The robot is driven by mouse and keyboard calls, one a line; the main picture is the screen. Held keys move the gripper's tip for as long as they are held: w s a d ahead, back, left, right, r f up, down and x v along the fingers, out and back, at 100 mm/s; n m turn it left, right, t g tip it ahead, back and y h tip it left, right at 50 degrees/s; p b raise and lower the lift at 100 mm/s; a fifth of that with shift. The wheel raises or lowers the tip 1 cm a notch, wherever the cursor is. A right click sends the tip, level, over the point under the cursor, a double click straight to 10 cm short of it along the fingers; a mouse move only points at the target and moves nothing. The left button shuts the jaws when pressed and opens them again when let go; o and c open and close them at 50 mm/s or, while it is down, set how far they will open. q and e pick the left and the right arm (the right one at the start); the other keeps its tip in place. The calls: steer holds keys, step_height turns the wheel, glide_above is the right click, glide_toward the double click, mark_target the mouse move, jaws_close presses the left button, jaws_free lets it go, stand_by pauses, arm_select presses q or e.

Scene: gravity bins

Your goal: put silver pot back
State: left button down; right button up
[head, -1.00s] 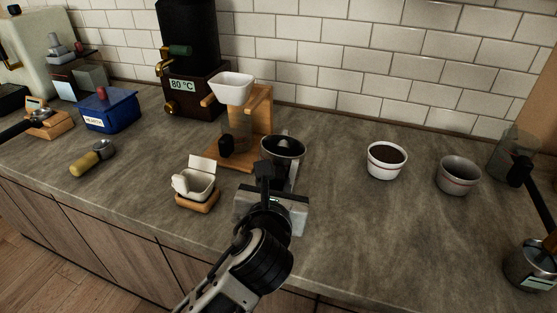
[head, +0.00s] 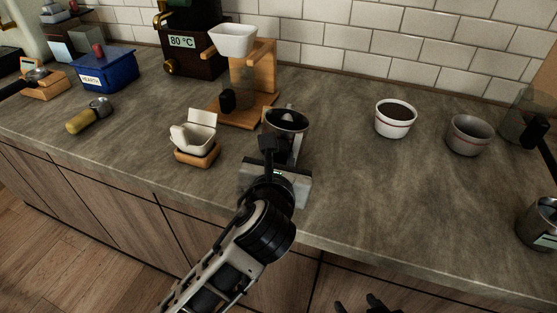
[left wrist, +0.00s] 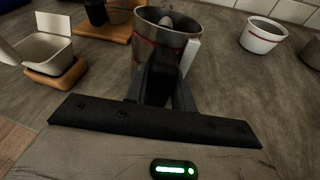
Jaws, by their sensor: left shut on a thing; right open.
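My left gripper (head: 284,148) is shut on the silver pot (head: 287,122), a grey metal vessel with an open top. The pot is upright. In the left wrist view the pot (left wrist: 163,45) has a thin red band, a pale strip on its right side and something rounded inside. The fingers hide its lower front, and I cannot tell whether its base touches the counter. My right gripper (head: 368,305) shows only as dark fingertips at the bottom edge, open and empty, in front of the counter.
The wooden dripper stand (head: 258,75) is behind and left of the pot. A white box on a wooden base (head: 195,145) is at its left. A white cup (head: 396,118), a grey cup (head: 469,135) and a labelled metal jug (head: 540,222) are right. Counter between is clear.

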arm_select(q)
steer(key=shift+f, duration=0.25)
steer(key=shift+f, duration=0.1)
steer(key=shift+s+f, duration=0.1)
steer(key=shift+f, duration=0.15)
steer(key=c, duration=1.1)
jaws_free()
steer(key=shift+r, duration=0.1)
